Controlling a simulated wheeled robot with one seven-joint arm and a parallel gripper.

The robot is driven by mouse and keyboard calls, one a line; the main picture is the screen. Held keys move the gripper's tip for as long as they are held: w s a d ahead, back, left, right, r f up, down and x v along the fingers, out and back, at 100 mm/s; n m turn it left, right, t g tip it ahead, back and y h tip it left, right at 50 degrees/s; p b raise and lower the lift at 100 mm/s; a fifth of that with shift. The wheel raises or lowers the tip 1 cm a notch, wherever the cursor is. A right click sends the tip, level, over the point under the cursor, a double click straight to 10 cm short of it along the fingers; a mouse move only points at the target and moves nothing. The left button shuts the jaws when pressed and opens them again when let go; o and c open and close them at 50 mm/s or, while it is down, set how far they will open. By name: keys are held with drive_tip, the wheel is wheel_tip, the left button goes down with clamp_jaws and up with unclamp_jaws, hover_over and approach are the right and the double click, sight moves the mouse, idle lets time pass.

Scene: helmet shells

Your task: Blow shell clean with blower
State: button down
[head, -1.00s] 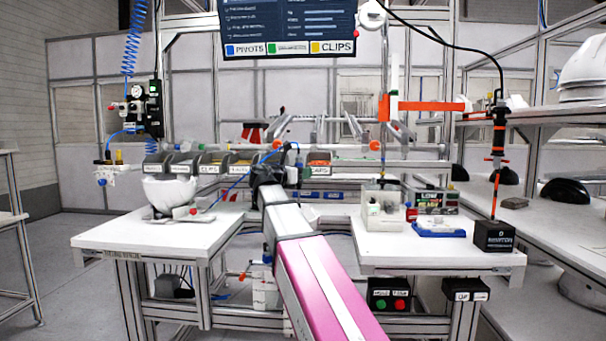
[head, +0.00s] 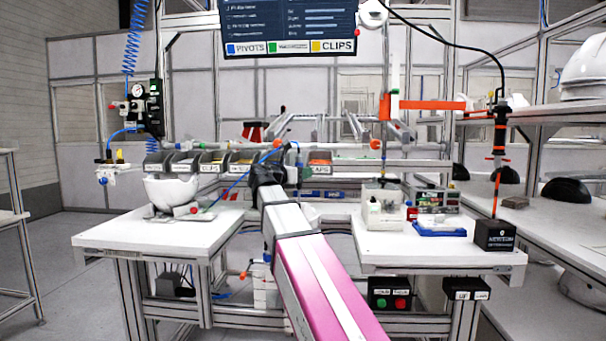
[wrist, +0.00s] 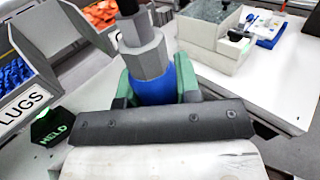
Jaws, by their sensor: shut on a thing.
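A white shell (head: 171,189) sits on a low holder on the left table in the head view. My gripper (wrist: 156,92) shows in the wrist view, its green fingers shut around a tool with a blue collar (wrist: 153,86) and grey faceted body. I cannot tell for sure whether this tool is the blower. A blue-and-white piece (head: 105,174) hangs at the far left under a blue coiled hose (head: 129,38). The shell is out of the wrist view.
Bins stand along the back, one labelled LUGS (wrist: 26,110) with blue parts. A black tag (wrist: 50,128) reads HELD in green. The left table's front is clear.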

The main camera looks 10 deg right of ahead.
drive_tip(key=c, duration=1.5)
unclamp_jaws()
wheel_tip(320, 180, up, 10)
